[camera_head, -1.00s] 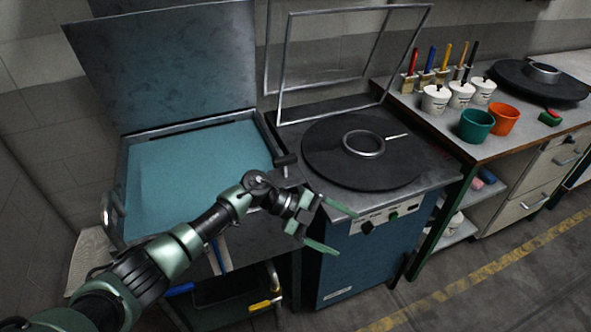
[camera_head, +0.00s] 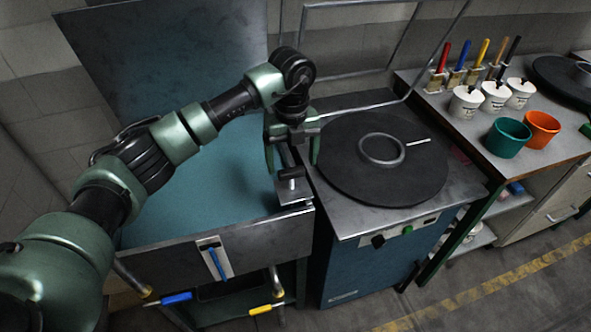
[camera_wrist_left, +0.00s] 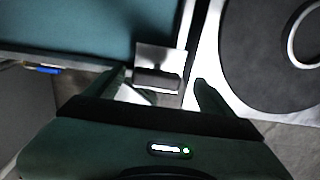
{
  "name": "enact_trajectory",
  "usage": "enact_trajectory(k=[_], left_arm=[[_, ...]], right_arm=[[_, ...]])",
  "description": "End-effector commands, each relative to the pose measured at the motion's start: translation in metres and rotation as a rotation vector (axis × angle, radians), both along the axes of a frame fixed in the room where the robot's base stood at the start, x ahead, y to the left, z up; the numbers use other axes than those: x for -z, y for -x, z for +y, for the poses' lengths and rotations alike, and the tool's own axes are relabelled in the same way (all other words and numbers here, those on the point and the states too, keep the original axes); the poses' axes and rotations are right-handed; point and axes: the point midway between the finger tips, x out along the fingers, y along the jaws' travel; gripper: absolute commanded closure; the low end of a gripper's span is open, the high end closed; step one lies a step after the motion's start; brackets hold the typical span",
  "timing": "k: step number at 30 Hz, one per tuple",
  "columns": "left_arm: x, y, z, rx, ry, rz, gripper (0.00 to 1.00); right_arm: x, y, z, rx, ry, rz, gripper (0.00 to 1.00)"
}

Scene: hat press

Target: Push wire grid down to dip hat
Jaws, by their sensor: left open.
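A tank with a teal surface (camera_head: 185,205) stands at the left, its dark lid (camera_head: 165,60) raised behind it. My left gripper (camera_head: 292,166) points down over the tank's right edge, open. A small dark handle on a metal bracket (camera_head: 291,186) sits at the tank's front right corner, below the fingers. In the left wrist view the bracket (camera_wrist_left: 160,62) shows ahead of my left gripper (camera_wrist_left: 160,82), between its fingers; contact cannot be told. I cannot make out a hat or a wire grid. My right gripper is out of view.
A press with a black round plate (camera_head: 345,165) and a metal ring (camera_head: 381,149) stands close on the right. A wire frame (camera_head: 385,72) rises behind it. A bench at the right holds brushes, white pots, a green cup (camera_head: 507,138) and an orange cup (camera_head: 541,130).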

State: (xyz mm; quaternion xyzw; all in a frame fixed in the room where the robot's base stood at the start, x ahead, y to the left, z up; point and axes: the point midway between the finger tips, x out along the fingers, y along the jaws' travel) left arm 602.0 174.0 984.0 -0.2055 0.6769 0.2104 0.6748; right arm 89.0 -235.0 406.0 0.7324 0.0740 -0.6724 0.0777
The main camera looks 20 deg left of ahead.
Motion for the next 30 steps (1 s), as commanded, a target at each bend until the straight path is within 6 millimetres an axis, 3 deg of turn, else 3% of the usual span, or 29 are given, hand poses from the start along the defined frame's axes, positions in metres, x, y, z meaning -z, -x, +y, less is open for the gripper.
enact_trajectory(k=[12,23,26,30], left_arm=[[0.061,0.001,-0.001,0.001,0.004,0.004,0.16],[0.069,0.001,-0.001,0.003,0.005,0.002,0.16],[0.069,0.001,-0.001,0.003,0.005,0.002,0.39],[0.069,0.001,-0.001,0.003,0.006,0.001,0.78]], right_arm=[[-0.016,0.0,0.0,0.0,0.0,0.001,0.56],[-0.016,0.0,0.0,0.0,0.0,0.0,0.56],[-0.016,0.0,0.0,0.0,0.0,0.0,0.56],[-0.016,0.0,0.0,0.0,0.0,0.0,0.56]])
